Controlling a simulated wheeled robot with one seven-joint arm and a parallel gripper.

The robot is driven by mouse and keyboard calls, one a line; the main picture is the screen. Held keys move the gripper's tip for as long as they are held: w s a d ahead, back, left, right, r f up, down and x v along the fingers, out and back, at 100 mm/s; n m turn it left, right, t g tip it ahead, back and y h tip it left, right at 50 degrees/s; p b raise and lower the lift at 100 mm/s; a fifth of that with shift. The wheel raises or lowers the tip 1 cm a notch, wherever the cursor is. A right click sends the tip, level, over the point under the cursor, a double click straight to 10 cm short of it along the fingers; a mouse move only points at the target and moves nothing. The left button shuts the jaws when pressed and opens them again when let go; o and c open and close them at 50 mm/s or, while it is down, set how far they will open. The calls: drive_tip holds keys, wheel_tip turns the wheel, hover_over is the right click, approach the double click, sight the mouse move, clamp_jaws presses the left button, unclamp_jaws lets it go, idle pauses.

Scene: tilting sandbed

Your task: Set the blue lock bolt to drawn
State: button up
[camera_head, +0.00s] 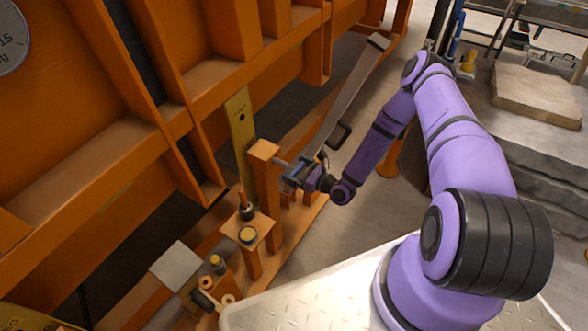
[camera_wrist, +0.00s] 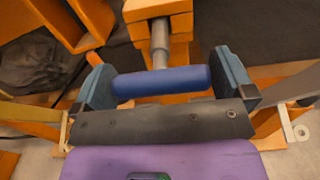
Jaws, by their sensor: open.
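The blue lock bolt's handle (camera_wrist: 160,82) is a crosswise bar in the wrist view, fixed to a grey rod (camera_wrist: 160,44) that runs into an orange block (camera_wrist: 158,8). My gripper (camera_wrist: 164,70) is open, with one finger near each end of the blue bar. Contact between the fingers and the bar is unclear. In the head view, my gripper (camera_head: 293,171) is at the right side of an orange post (camera_head: 266,175), at the rod (camera_head: 280,163). The blue handle is mostly hidden there by the fingers.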

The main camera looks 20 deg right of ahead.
drive_tip(key=v, duration=0.9)
drive_tip(key=shift+s+d, duration=0.2)
drive_tip(key=shift+s, duration=0.05)
